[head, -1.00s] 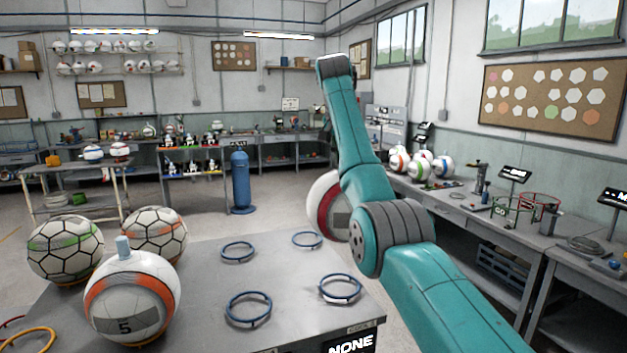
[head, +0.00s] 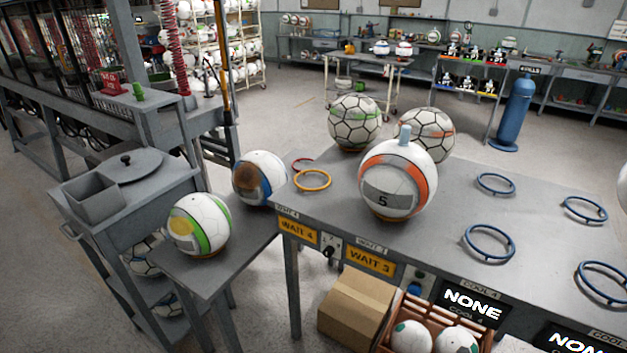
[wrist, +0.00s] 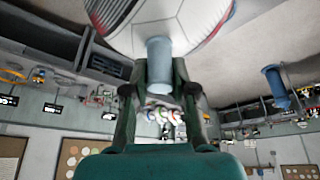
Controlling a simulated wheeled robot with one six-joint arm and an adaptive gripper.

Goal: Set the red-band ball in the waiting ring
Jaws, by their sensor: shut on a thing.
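My gripper (wrist: 160,88) is shut on the pale blue stem of a large white ball (wrist: 165,20) in the wrist view. A strip of red shows at the ball's right side; its far side is out of frame. In the head view only a sliver of a white ball (head: 622,187) shows at the right edge, and my gripper is out of view. An orange ring (head: 313,181) lies empty on the grey table, above the WAIT 4 label (head: 297,233).
An orange-band ball (head: 398,182) with a blue stem stands right of the orange ring, above the WAIT 3 label (head: 368,260). Two hexagon-patterned balls (head: 354,122) stand behind. Several empty blue rings (head: 489,243) lie to the right. A blue-brown ball (head: 259,178) stands left.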

